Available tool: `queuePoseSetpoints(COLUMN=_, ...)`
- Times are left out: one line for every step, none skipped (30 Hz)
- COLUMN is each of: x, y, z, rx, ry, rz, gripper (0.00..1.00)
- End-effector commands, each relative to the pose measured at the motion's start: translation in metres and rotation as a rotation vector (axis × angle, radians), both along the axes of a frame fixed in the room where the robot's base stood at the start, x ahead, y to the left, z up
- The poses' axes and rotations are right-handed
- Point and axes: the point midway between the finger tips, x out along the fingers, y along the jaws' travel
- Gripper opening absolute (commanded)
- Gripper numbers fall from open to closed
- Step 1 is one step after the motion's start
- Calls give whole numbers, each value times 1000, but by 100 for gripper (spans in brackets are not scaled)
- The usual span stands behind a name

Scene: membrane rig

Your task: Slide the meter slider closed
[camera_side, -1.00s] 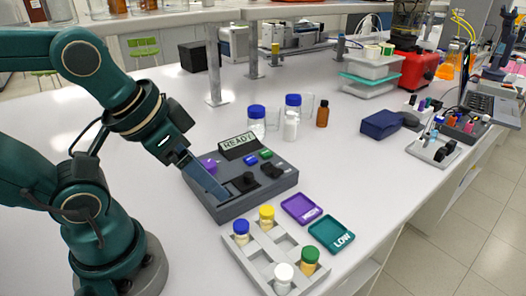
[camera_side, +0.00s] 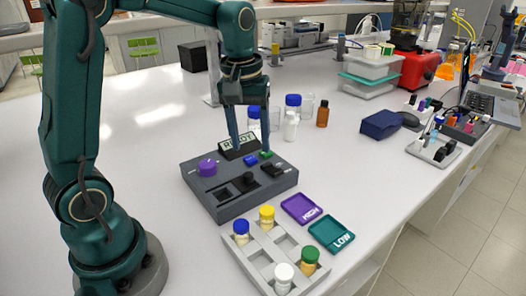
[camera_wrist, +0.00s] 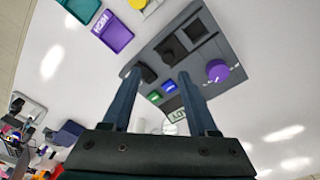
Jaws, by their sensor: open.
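The meter (camera_side: 217,207) is a dark grey box on the bench, with a small display (camera_side: 230,144) at its back edge. On its top are a purple knob (camera_side: 207,167), a blue button (camera_side: 250,160), a green button (camera_side: 266,154), a dark square recess (camera_side: 223,196), a black knob (camera_side: 247,180) and a black block (camera_side: 273,170). I cannot tell which black part is the slider. My gripper (camera_side: 250,150) points down over the back of the meter, open and empty. Its fingers partly hide the display. In the wrist view my gripper (camera_wrist: 158,75) reaches across the button side.
A grey rack (camera_side: 247,268) with several capped vials stands in front of the meter. A purple HIGH tray (camera_side: 302,208) and a teal LOW tray (camera_side: 331,234) lie to its right. Bottles (camera_side: 291,125) stand close behind the gripper.

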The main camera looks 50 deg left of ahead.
Motion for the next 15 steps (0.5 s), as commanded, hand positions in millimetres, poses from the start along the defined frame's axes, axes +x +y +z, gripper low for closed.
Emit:
queuePoseSetpoints(x=3, y=6, z=-10, rx=-7, ry=30, rz=17, gripper=59)
queuePoseSetpoints(x=5, y=8, z=-15, rx=-10, ry=42, rz=23, gripper=59)
queuePoseSetpoints(x=6, y=10, z=-20, rx=-14, ry=56, rz=31, gripper=59)
queuePoseSetpoints(x=6, y=12, z=-24, rx=-17, ry=68, rz=36, gripper=59)
queuePoseSetpoints(x=6, y=13, z=-27, rx=-20, ry=78, rz=40, gripper=59)
queuePoseSetpoints(x=5, y=14, z=-31, rx=-23, ry=90, rz=44, gripper=59)
queuePoseSetpoints(x=4, y=15, z=-34, rx=-25, ry=98, rz=46, gripper=59)
queuePoseSetpoints(x=3, y=15, z=-36, rx=-27, ry=103, rz=48, gripper=59)
queuePoseSetpoints(x=3, y=16, z=-40, rx=-28, ry=106, rz=50, gripper=59)
queuePoseSetpoints(x=3, y=16, z=-42, rx=-28, ry=105, rz=51, gripper=59)
queuePoseSetpoints(x=3, y=16, z=-46, rx=-28, ry=107, rz=52, gripper=59)
queuePoseSetpoints(x=2, y=16, z=-51, rx=-27, ry=107, rz=51, gripper=59)
queuePoseSetpoints(x=2, y=16, z=-55, rx=-28, ry=108, rz=51, gripper=59)
queuePoseSetpoints(x=2, y=16, z=-59, rx=-29, ry=108, rz=51, gripper=59)
queuePoseSetpoints(x=2, y=16, z=-64, rx=-27, ry=107, rz=50, gripper=59)
